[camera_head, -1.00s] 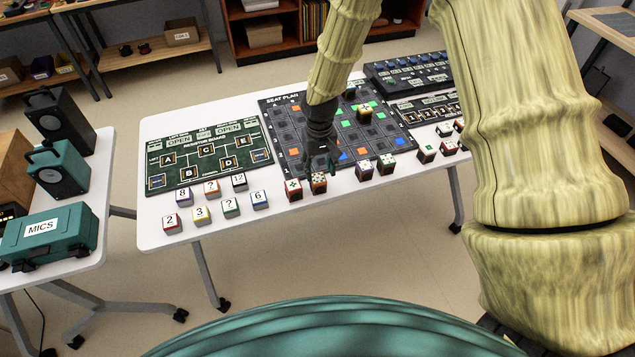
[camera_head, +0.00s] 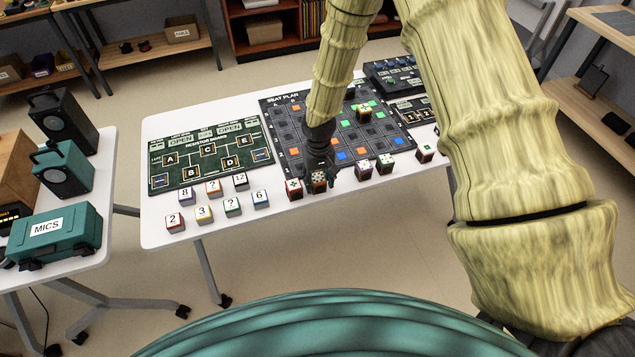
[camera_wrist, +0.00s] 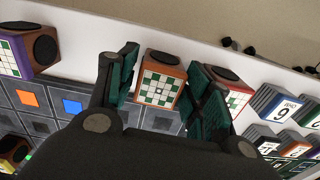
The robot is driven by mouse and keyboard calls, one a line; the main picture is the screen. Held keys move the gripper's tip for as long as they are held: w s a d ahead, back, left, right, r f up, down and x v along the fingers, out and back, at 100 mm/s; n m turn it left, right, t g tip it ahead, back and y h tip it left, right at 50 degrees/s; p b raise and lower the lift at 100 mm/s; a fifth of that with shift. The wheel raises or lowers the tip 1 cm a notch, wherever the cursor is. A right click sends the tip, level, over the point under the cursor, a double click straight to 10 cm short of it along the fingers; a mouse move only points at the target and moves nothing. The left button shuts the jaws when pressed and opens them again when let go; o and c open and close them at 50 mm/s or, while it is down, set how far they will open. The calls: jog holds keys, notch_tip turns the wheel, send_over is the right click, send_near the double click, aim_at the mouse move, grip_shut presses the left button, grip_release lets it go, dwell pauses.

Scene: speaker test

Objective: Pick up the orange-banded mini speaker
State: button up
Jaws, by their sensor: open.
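The orange-banded mini speaker (camera_head: 319,182) is a small cube near the front edge of the white table. In the wrist view it shows orange-brown sides, a green-and-white checked face and a dark round cone (camera_wrist: 160,82). My gripper (camera_head: 319,172) is low over it. In the wrist view my gripper's fingers (camera_wrist: 164,66) are open, one on each side of the speaker. Whether either finger touches it, I cannot tell. In the head view the fingers partly hide the speaker.
A red speaker (camera_head: 294,190) stands close on the left, near one finger in the wrist view (camera_wrist: 236,102). Other speakers (camera_head: 364,170) stand to the right. Several numbered cubes (camera_head: 232,206) are at the left front. The seat plan board (camera_head: 290,150) lies behind.

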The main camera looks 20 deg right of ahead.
jog(key=shift+c, duration=0.4)
jog(key=c, duration=0.7)
jog(key=shift+c, duration=0.2)
jog(key=shift+r, duration=0.2)
